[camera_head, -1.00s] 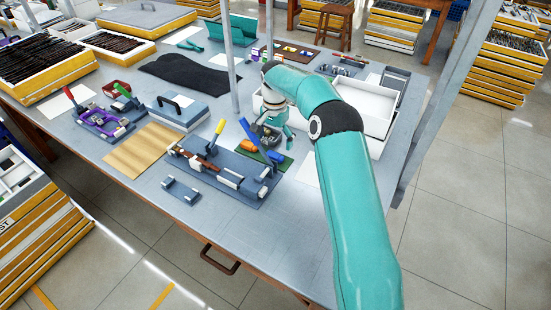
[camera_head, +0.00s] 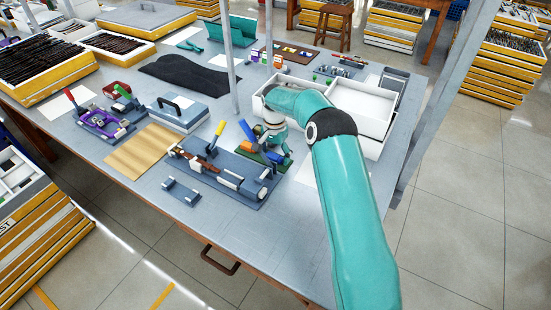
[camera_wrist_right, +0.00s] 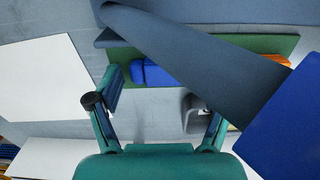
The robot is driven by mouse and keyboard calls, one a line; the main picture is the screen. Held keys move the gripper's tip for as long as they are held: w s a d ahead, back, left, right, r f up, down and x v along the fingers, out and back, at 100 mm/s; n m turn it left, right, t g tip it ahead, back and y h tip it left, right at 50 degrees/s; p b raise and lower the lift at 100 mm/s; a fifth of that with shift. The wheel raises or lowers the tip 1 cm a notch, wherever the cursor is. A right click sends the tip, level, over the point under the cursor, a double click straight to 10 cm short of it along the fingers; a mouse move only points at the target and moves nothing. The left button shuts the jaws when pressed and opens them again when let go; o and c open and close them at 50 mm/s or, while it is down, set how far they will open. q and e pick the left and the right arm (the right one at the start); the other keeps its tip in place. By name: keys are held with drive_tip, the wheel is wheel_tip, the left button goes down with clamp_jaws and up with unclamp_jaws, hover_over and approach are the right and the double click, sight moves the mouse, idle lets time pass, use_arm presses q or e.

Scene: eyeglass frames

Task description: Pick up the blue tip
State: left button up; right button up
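A blue tip (camera_wrist_right: 158,75) lies on a green mat (camera_wrist_right: 210,44) in the right wrist view. A long grey-blue lever crosses in front of the mat and hides part of it. My right gripper (camera_wrist_right: 160,108) is open and empty, its two teal fingers spread apart, with the left finger near the tip's left end. My left gripper is not in view.
The lever's blue handle (camera_wrist_right: 292,122) is close on the right in the wrist view. An orange piece (camera_wrist_right: 276,61) lies right of the tip. A grey fixture (camera_head: 226,182) stands left of my gripper, and white trays (camera_head: 355,108) stand behind it.

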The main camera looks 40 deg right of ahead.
drive_tip(key=c, duration=0.5)
drive_tip(key=shift+r, duration=0.2)
drive_tip(key=shift+r, duration=0.55)
wheel_tip(320, 180, up, 10)
drive_tip(key=shift+r, duration=0.2)
wheel_tip(320, 180, up, 7)
drive_tip(key=p, duration=0.2)
hover_over(274, 156)
drive_tip(key=shift+d+f, duration=0.1)
drive_tip(key=shift+r, duration=0.7)
